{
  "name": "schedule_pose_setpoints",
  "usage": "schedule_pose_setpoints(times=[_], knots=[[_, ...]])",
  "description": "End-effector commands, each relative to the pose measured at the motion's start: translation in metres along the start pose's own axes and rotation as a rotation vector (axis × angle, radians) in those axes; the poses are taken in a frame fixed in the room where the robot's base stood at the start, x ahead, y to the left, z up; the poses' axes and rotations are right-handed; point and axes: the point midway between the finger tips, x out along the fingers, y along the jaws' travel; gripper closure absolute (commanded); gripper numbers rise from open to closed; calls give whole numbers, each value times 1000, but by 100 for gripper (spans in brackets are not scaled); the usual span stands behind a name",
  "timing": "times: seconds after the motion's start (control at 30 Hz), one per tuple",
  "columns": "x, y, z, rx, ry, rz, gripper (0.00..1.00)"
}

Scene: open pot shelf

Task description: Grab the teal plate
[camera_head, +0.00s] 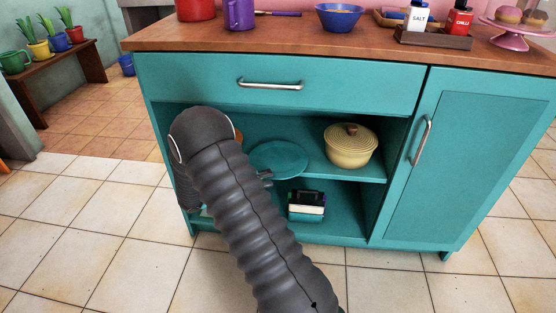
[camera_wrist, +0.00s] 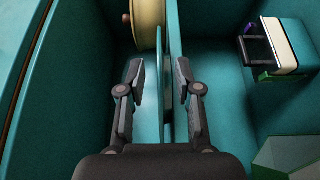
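The teal plate (camera_head: 279,159) lies on the middle shelf of the teal cabinet, and its left part is hidden behind my arm. Its colour is close to the shelf's. My gripper (camera_wrist: 160,78) is open, with one finger on each side of thin teal edges seen edge-on in the wrist view. I cannot tell there where the plate's rim ends and the shelf board begins. In the head view only a bit of my gripper (camera_head: 265,178) shows, by the plate's lower edge. I see no closed grip on the plate.
A yellow lidded pot (camera_head: 350,146) stands right of the plate; it also shows in the wrist view (camera_wrist: 149,22). A dark, cream and teal item (camera_head: 306,206) sits on the lower shelf. The drawer front (camera_head: 350,84) is above, the cupboard door (camera_head: 475,165) to the right.

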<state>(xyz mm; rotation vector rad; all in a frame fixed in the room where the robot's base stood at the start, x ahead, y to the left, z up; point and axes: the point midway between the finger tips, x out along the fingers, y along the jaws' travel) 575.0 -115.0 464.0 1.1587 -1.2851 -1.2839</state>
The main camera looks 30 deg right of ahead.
Motion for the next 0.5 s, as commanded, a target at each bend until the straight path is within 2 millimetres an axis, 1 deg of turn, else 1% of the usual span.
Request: schedule_pose_setpoints(times=[0.27, 0.5], knots=[[15, 1, 2, -1, -1, 0, 66], [49, 0, 8, -1, -3, -1, 66]])
